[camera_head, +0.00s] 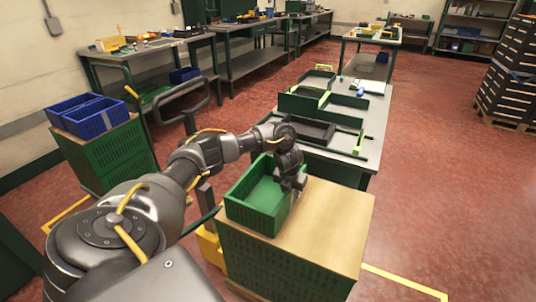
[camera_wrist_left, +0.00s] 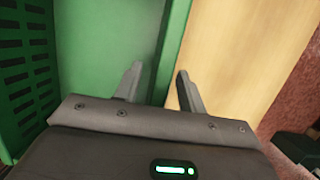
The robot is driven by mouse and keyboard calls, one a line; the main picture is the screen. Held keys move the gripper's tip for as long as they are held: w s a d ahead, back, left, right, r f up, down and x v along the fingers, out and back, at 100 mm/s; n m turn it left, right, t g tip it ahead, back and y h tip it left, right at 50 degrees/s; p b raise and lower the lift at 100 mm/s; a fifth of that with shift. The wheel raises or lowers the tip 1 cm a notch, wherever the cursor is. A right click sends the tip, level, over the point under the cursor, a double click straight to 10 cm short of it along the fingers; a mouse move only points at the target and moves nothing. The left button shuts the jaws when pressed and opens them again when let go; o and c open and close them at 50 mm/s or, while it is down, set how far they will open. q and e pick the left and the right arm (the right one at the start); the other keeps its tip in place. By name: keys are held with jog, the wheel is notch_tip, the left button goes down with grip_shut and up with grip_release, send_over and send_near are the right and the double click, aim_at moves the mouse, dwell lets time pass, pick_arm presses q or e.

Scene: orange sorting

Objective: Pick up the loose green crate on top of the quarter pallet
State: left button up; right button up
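The loose green crate (camera_head: 252,207) sits on the left part of the wooden top (camera_head: 335,215) of the quarter pallet stack (camera_head: 285,262), and looks empty inside. My left gripper (camera_head: 293,184) is over the crate's right wall, pointing down. In the left wrist view my left gripper (camera_wrist_left: 160,70) is open, with one finger over the crate's inside and the other over the wooden top (camera_wrist_left: 235,50). The green crate wall (camera_wrist_left: 172,45) runs between the fingers, and a gap shows on both sides. My right gripper is not in view.
A workbench (camera_head: 375,115) with green and dark trays stands just behind the pallet. A second green stack (camera_head: 110,155) with blue crates (camera_head: 95,118) stands at left. Dark stacked crates (camera_head: 510,75) stand far right. The red floor at right is clear.

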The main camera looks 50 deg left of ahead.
pick_arm(q)
jog(key=shift+f, duration=0.3)
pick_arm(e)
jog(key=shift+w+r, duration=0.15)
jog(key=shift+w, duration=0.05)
pick_arm(q)
jog(key=shift+c, duration=0.4)
grip_shut()
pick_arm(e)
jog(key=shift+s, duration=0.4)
pick_arm(q)
jog(key=shift+w+r, duration=0.1)
jog(key=shift+r, duration=0.1)
